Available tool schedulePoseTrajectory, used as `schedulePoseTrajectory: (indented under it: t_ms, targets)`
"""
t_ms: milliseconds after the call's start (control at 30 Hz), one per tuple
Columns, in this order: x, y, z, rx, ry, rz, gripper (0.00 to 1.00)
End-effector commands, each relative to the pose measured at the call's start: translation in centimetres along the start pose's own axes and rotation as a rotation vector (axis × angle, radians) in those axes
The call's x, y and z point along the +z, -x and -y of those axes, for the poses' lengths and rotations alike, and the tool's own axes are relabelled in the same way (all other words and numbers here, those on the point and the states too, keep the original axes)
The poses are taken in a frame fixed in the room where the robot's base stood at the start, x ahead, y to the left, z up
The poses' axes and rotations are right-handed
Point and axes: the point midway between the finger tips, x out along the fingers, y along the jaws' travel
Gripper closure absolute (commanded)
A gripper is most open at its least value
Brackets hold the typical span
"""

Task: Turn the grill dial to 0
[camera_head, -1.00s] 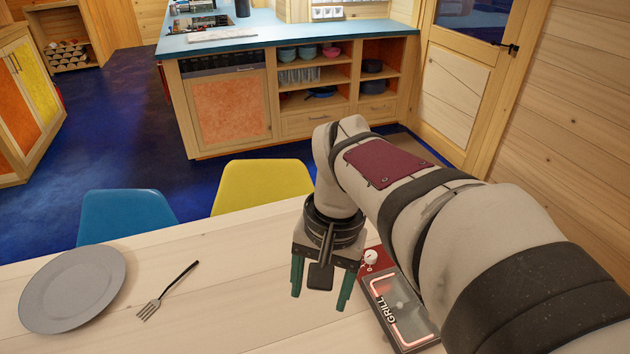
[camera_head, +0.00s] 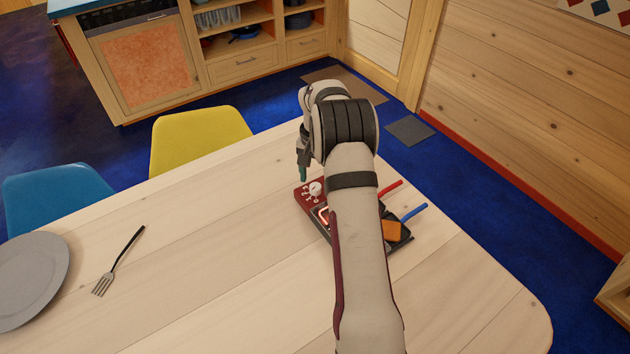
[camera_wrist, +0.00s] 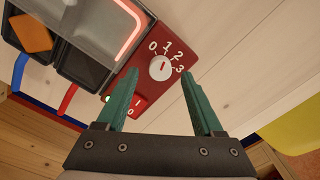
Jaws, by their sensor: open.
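The grill (camera_head: 327,215) stands on the wooden table, partly hidden by my arm in the head view. Its white dial (camera_wrist: 161,68) sits on a red panel (camera_wrist: 150,90) marked 0, 1, 2 and 3; the dial also shows in the head view (camera_head: 315,188). A short red mark is on the dial; I cannot tell exactly which number it points at. The heating element (camera_wrist: 130,30) glows red. My gripper (camera_wrist: 160,76) is open, its green fingers on either side of the dial in the wrist view, with no clear contact. One fingertip shows in the head view (camera_head: 302,174).
Small black pans with a red handle (camera_head: 391,187) and a blue handle (camera_head: 414,211) are at the grill; one holds an orange piece (camera_head: 391,231). A red switch (camera_wrist: 137,104) is near the dial. A fork (camera_head: 120,260) and plate (camera_head: 30,280) lie left. The front right table is clear.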

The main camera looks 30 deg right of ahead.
Motion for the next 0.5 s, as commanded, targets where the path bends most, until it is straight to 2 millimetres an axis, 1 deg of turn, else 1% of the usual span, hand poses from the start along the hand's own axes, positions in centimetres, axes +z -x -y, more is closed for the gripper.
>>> schedulePoseTrajectory:
  t_ms: [33,100,200,467,500]
  targets:
    - [0.0,-0.7,0.0,0.001,0.000,0.001,0.31]
    - [0.0,-1.4,0.0,0.001,-0.001,0.001,0.31]
    - [0.0,-2.0,0.0,0.000,0.000,-0.001,0.31]
    - [0.0,-2.1,0.0,0.000,0.000,-0.001,0.31]
    - [0.0,-2.1,0.0,0.000,0.000,-0.001,0.37]
